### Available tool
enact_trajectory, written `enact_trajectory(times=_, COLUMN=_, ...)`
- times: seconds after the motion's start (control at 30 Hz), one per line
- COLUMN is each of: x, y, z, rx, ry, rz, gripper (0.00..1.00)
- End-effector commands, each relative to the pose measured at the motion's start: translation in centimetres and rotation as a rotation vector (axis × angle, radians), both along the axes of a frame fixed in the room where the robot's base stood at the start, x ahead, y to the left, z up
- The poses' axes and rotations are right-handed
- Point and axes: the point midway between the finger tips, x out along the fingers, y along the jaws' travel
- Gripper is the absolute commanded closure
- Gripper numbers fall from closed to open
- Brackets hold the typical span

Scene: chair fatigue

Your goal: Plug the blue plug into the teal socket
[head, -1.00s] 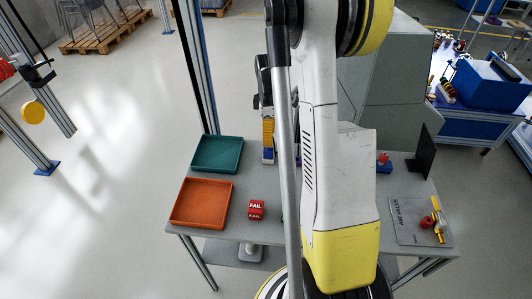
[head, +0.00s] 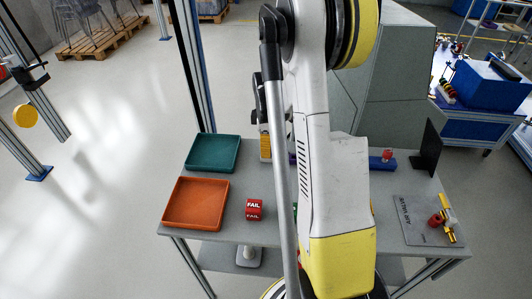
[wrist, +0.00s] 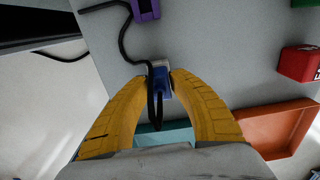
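My gripper (wrist: 157,78) has its two yellow fingers closed against the sides of the blue plug (wrist: 160,85) in the wrist view. The plug has a pale grey end, and a black cable loops from it between the fingers. In the head view, a yellow finger of my gripper (head: 265,146) shows just right of the teal tray; the plug is not clear there. A purple block (wrist: 145,10) lies at the top of the wrist view, apart from the plug. I cannot make out the teal socket in either view; my arm hides the middle of the table.
The teal tray (head: 213,138) and orange tray (head: 166,211) stand at the table's left. A red FAIL cube (head: 254,210) sits right of them. A blue block (head: 384,162), black upright panel (head: 427,150) and air valve board (head: 405,232) are on the right.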

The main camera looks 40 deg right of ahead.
Motion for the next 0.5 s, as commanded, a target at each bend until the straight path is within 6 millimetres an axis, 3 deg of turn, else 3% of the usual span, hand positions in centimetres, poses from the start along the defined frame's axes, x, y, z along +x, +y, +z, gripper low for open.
enact_trajectory(times=0.03, x=0.0, y=0.0, z=0.01, rx=0.0, ry=0.0, rz=0.0, gripper=0.93)
enact_trajectory(times=0.07, x=0.0, y=0.0, z=0.01, rx=0.0, ry=0.0, rz=0.0, gripper=1.0)
enact_trajectory(times=0.5, x=-0.01, y=0.01, z=0.38, rx=0.0, ry=0.0, rz=0.0, gripper=1.0)
